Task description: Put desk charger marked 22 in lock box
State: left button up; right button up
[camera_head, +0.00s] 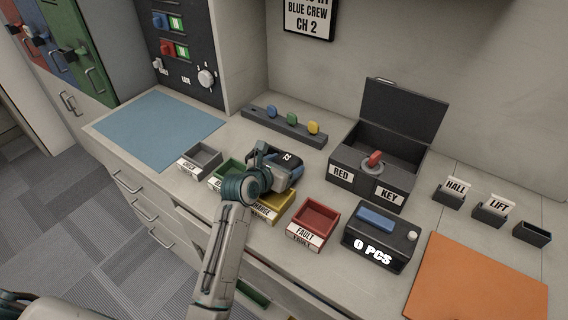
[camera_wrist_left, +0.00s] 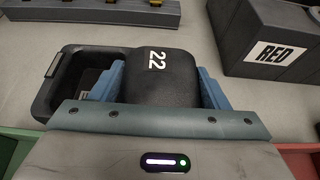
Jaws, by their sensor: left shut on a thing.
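The black charger marked 22 (camera_head: 286,157) is between the blue fingers of my left gripper (camera_head: 277,168), which is shut on it. In the left wrist view the white 22 shows on the black charger (camera_wrist_left: 161,85), with a blue finger on each side. A dark open-topped holder (camera_wrist_left: 50,106) shows beside it at left; I cannot tell whether they are joined. The dark lock box (camera_head: 342,190), labelled RED and KEY, stands right of the gripper with its lid (camera_head: 404,112) raised. A red key-like piece (camera_head: 375,158) stands on a grey disc at its front.
A rack with coloured pieces (camera_head: 285,131) lies behind the gripper. Grey (camera_head: 200,161), green, yellow and red trays (camera_head: 314,221) line the front. A counter box reading 0 PCS (camera_head: 380,238) stands right of them. A blue mat (camera_head: 155,128) and an orange mat (camera_head: 475,280) are clear.

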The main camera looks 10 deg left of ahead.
pick_arm(q)
jog(key=shift+f, duration=0.1)
jog(key=o, duration=1.2)
jog(key=shift+f, duration=0.1)
